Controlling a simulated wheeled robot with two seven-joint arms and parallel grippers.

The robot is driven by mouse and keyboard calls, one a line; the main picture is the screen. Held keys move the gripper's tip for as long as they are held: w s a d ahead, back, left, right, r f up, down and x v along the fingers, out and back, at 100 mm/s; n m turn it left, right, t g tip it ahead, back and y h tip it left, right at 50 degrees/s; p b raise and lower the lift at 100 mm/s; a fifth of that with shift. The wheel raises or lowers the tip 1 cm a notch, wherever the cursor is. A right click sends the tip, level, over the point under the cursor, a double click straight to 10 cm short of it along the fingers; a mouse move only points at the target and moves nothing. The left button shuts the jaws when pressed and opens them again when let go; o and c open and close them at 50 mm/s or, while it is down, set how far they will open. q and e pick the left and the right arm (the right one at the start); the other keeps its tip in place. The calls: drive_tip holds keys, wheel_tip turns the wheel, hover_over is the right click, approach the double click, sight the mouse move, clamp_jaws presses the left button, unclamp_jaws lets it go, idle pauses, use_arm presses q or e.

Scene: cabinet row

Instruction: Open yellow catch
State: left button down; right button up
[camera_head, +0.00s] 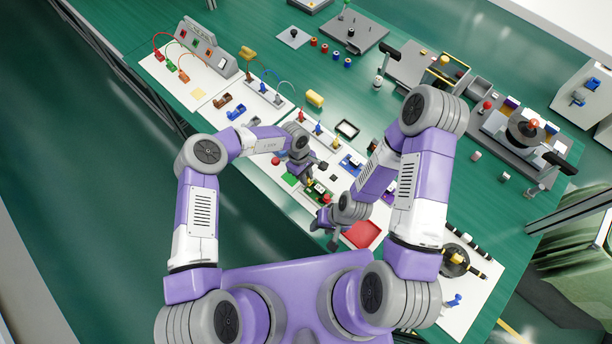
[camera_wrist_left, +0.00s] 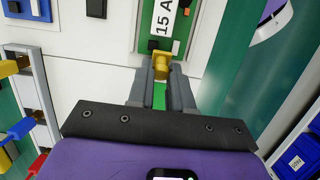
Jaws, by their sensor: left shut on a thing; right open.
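The yellow catch (camera_wrist_left: 161,66) sits at the near edge of a green-framed unit (camera_wrist_left: 140,38) labelled "15 A" in the left wrist view. My left gripper (camera_wrist_left: 160,80) is shut on the catch, with one finger on each side of it. In the head view my left gripper (camera_head: 307,177) is low over the white board beside the green unit (camera_head: 319,192); the catch is mostly hidden there. My right gripper (camera_head: 324,238) is open, lower in the picture, near the board's front edge. It holds nothing that I can see.
A red tray (camera_head: 361,235) lies right of my right gripper. Blue, yellow and red levers (camera_wrist_left: 18,130) stand left of my left gripper in the wrist view. Several coloured parts crowd the boards. The green floor (camera_head: 110,250) at left is clear.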

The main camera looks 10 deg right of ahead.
use_arm(q)
drive_tip(key=c, duration=1)
unclamp_jaws()
drive_tip(key=shift+v, duration=3.8)
